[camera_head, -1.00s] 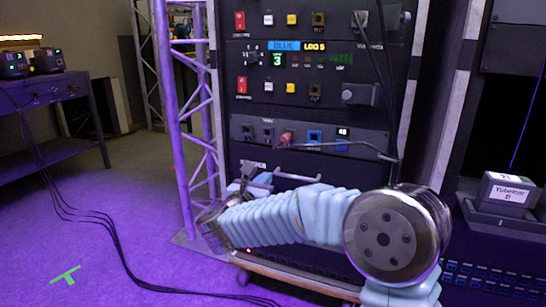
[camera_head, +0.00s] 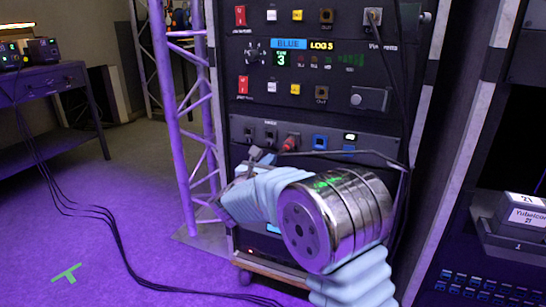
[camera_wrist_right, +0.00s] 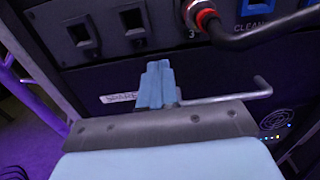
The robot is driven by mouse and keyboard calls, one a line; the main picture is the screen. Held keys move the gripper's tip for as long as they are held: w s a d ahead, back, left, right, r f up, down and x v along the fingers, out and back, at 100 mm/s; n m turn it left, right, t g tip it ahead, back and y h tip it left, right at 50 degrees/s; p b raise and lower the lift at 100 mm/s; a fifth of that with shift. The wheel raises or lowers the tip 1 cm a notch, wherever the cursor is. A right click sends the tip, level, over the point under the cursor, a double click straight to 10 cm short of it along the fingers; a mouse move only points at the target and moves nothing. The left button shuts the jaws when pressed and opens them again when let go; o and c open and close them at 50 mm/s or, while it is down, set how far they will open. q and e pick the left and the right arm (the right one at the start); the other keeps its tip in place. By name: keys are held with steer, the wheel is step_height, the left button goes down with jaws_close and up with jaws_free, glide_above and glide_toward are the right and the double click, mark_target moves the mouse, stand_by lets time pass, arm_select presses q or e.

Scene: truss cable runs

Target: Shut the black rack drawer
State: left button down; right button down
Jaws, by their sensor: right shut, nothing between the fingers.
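The black rack drawer (camera_wrist_right: 90,94) lies just below the socket panel in the right wrist view. It has a white label reading "SPARE" and a thin metal bar handle (camera_wrist_right: 232,97). My right gripper (camera_wrist_right: 155,68) is shut and empty, its light blue fingers together in front of the drawer, left of the visible stretch of handle. Contact with the drawer cannot be told. In the head view my right gripper (camera_head: 258,156) is at the rack, and my arm hides most of the drawer. How far the drawer stands out is unclear. My left gripper is not in view.
The socket panel (camera_head: 238,130) is just above, with a red plug (camera_head: 291,142) and its dark cable running right. A purple truss (camera_head: 178,120) stands left of the rack. Cables (camera_head: 75,210) lie on the open floor at left. A labelled box (camera_head: 520,216) sits at right.

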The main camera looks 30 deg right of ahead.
mark_target(277, 153)
steer(key=shift+x, duration=1.5)
